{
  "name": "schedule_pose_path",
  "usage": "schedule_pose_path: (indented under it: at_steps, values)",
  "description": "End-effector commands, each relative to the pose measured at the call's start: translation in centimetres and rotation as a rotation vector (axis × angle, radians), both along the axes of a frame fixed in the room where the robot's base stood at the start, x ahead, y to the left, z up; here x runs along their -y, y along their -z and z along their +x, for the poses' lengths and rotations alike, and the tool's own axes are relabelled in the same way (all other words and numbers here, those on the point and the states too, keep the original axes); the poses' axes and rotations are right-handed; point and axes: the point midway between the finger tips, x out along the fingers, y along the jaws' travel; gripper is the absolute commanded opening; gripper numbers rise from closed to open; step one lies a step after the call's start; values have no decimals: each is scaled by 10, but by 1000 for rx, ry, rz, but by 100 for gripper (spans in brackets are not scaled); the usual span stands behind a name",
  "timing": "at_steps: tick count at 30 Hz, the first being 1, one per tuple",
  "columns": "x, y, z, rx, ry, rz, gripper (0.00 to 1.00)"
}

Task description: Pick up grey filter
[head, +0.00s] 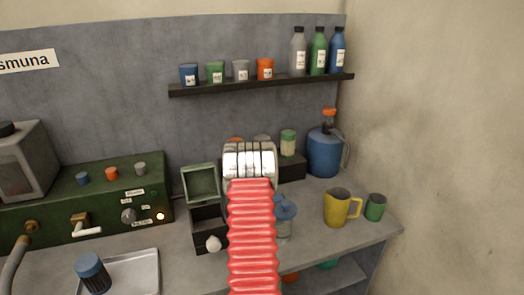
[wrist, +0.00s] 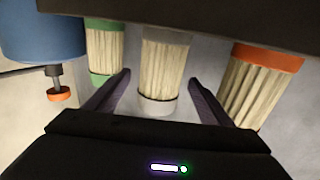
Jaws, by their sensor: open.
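The grey filter (wrist: 165,68) is a pale pleated cylinder with grey end caps, in the middle of the wrist view. My gripper (wrist: 160,80) is open, with one dark finger on each side of the filter's lower part in the picture. Gaps show between filter and fingers, and I cannot tell how far the fingers reach along its depth. In the head view only the grey filter's top (head: 262,138) shows; my red arm and its metal rings hide the rest and my gripper.
A green-capped filter (wrist: 104,50) stands left of the grey one and an orange-capped filter (wrist: 258,82) right, both close to the fingers. A blue jug (head: 324,152) stands beside the dark stand (head: 292,168). A shelf (head: 262,85) with cups and bottles hangs above.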

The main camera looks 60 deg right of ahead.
Motion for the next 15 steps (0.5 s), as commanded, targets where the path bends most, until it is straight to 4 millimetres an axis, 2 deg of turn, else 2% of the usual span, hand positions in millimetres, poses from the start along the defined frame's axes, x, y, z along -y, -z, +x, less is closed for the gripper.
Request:
schedule_pose_path:
  at_steps: [2, 15]
  values:
    - [0, 0, 0, 0, 0, 0, 75]
    - [0, 0, 0, 0, 0, 0, 44]
